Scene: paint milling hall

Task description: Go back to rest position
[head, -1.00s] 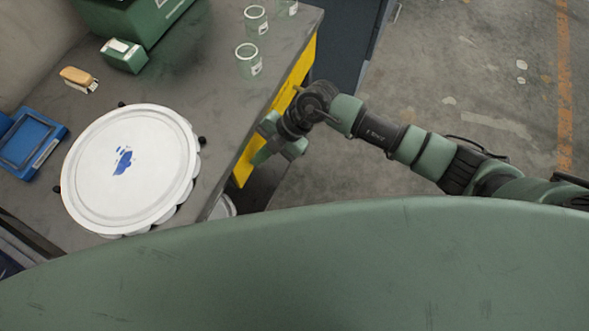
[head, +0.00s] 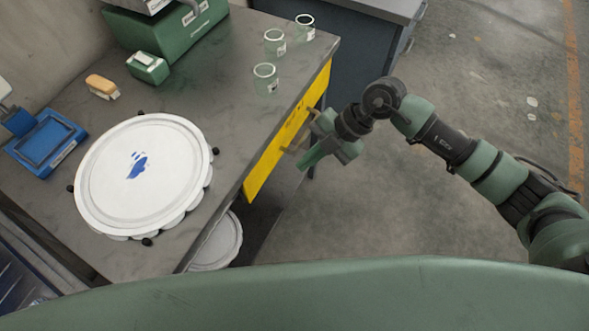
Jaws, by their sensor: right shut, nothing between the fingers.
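My right gripper (head: 306,154) is at the end of the green and black arm that comes in from the right. It is in front of the table's yellow side panel, off the table's right edge and below its top. It is shut, with nothing between the fingers. In this view I cannot tell whether it touches the panel. My left gripper does not show in the head view.
The grey table (head: 236,85) bears a round white lid (head: 110,190), a blue scale (head: 46,142), a brush (head: 102,86), a green box (head: 180,32) and several glass jars (head: 265,78). The yellow panel (head: 262,172) is close to my gripper. Floor (head: 400,200) at right is clear.

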